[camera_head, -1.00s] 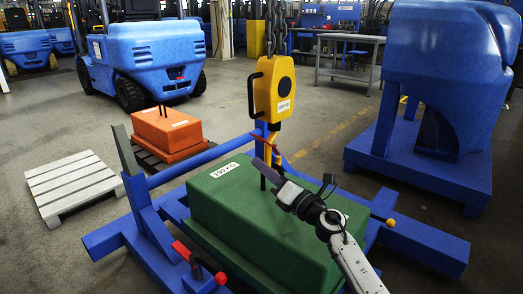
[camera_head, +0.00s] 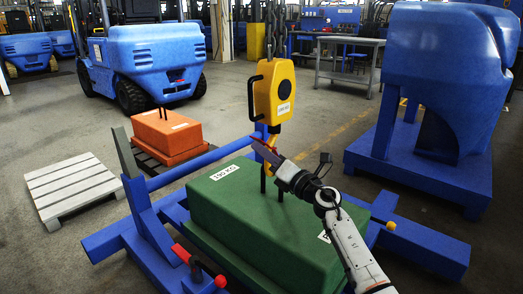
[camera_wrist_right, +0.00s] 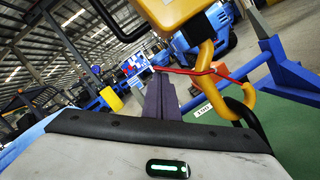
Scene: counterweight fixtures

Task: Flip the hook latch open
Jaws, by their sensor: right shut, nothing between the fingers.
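The yellow hoist (camera_head: 273,92) hangs on chains above the green weight (camera_head: 262,228). In the right wrist view its yellow hook (camera_wrist_right: 205,85) curves down by the weight's black loop handle (camera_wrist_right: 247,117). The thin red latch (camera_wrist_right: 185,71) lies across the hook and sticks out to the left. My right gripper (camera_head: 262,149) is shut and empty, beside the hook above the weight. In the right wrist view its dark fingers (camera_wrist_right: 160,92) reach up to just under the latch's left end; I cannot tell whether they touch. My left gripper is not in view.
A blue frame (camera_head: 398,235) with red and yellow knobs surrounds the green weight. An orange weight (camera_head: 167,132) and a grey pallet (camera_head: 72,190) stand at the left. A large blue counterweight (camera_head: 440,80) stands at the right. The floor behind the hoist is open.

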